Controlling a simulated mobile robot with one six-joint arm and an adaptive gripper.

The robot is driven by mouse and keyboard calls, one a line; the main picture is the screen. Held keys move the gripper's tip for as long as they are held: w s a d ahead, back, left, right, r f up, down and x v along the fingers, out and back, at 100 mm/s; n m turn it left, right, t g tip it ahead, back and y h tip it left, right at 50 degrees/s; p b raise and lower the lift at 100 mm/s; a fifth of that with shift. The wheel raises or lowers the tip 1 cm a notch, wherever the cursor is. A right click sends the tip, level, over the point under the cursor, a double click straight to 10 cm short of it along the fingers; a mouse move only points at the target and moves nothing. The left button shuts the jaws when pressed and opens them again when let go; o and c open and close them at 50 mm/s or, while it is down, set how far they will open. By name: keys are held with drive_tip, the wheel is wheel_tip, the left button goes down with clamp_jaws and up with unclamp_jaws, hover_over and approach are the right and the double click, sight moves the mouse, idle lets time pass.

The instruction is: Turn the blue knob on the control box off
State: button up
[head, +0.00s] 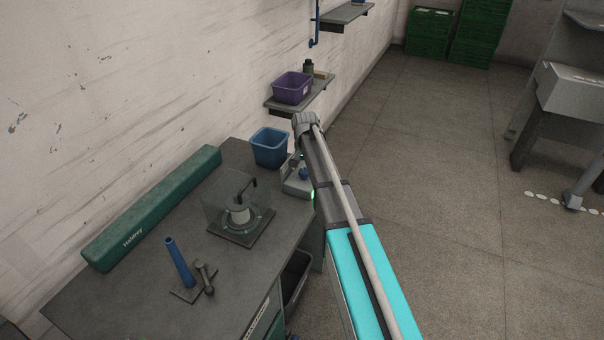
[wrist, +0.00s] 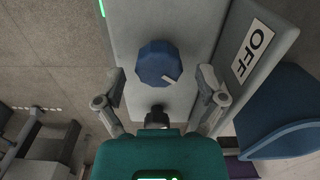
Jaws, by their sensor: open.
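The blue knob (wrist: 158,60) sits on the face of the grey control box (wrist: 190,22) in the wrist view. Its white pointer mark points toward the lower right of the picture. A white OFF label (wrist: 255,50) is on the box to the right of the knob. My gripper (wrist: 162,76) is open, with one finger on each side of the knob and visible space between the fingers and the knob. In the head view the control box (head: 296,188) stands at the bench's right edge, partly hidden by my arm.
A blue bin (head: 270,147) stands right behind the box; it also shows in the wrist view (wrist: 285,115).

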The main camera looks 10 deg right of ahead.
drive_tip(key=shift+f, duration=0.1)
idle(0.3)
drive_tip(key=c, duration=1.1)
drive_tip(key=shift+a, duration=0.25)
drive_tip(key=shift+c, duration=0.2)
drive_tip(key=shift+d, duration=0.15)
drive_tip(key=shift+n, duration=0.5)
drive_tip(key=n, duration=0.9)
drive_tip(key=shift+n, duration=2)
